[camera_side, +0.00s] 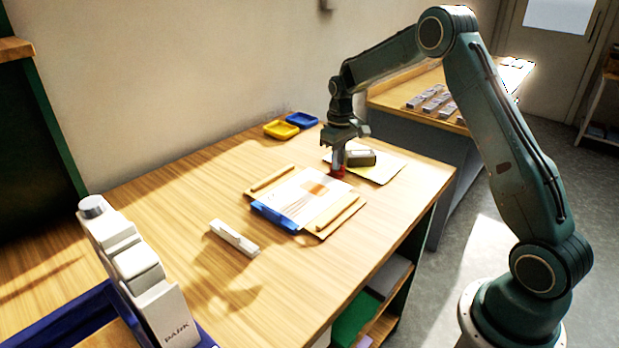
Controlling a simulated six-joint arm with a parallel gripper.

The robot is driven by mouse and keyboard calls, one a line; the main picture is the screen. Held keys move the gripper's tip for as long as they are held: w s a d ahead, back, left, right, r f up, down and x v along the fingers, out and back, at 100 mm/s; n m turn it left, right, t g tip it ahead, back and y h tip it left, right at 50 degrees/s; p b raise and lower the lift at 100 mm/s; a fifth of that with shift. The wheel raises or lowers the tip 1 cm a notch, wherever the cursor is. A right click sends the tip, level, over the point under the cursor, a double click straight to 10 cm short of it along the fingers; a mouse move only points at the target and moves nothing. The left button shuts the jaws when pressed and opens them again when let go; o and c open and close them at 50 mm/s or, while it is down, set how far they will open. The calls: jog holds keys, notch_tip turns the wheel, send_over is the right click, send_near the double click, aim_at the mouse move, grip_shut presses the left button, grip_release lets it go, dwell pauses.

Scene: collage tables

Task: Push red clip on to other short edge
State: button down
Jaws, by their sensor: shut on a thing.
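The red clip (338,172) is a small red piece low between the fingers of my gripper (338,158), mostly hidden by them. My gripper points down and is shut on it. The clip is at the far short edge of a tan board (318,232) with a pale printed sheet (297,198) on it. I cannot tell whether the clip touches that edge or sits around it. A blue clip (275,217) sits along the board's near short edge. Wooden strips (337,212) lie along the two long sides.
Yellow (281,129) and blue (302,119) trays stand at the back. A white bar (234,238) lies left of the board. The table's front right is clear.

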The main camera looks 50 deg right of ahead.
jog(key=shift+a, duration=1.35)
dwell(1.5)
dwell(0.5)
jog(key=c, duration=1.5)
grip_release()
jog(key=shift+r, duration=0.1)
notch_tip(320, 180, up, 7)
